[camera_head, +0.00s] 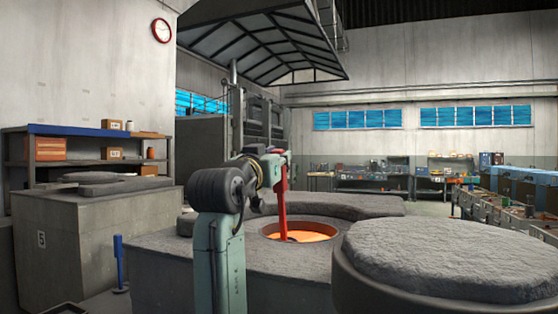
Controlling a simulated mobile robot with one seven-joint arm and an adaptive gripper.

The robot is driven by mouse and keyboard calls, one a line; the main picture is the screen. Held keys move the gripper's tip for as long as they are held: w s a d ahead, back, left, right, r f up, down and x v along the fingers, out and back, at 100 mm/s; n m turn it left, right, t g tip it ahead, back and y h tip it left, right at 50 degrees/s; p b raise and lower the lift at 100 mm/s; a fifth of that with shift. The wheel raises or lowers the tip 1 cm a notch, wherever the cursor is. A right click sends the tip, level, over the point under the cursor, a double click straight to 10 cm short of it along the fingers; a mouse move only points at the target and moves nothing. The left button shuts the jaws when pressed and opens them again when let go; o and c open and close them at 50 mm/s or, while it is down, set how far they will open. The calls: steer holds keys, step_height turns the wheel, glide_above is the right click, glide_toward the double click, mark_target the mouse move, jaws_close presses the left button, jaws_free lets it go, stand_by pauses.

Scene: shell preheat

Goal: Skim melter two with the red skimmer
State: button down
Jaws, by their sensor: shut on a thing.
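The red skimmer (282,208) hangs upright from my gripper (278,155), which is shut on its upper end. Its lower end reaches down into the round opening of a melter (210,255), over glowing orange melt (310,236). I cannot tell how deep the skimmer's tip sits in the melt. No number shows on this melter. My gripper's fingers are small and partly hidden by the wrist and the skimmer's handle.
A grey slab lid (345,205) lies behind the opening. A large round lidded vessel (450,262) stands close at right. Another block marked 5 (95,235) stands at left, with a blue upright tool (120,262) beside it. A hood (265,40) hangs above.

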steer(key=shift+s+d, duration=0.1)
steer(key=d, duration=0.1)
steer(key=s+d, duration=0.1)
steer(key=d, duration=0.2)
steer(key=shift+s+r+b, duration=0.2)
steer(key=shift+s+b, duration=0.05)
steer(key=shift+b, duration=0.05)
stand_by(0.4)
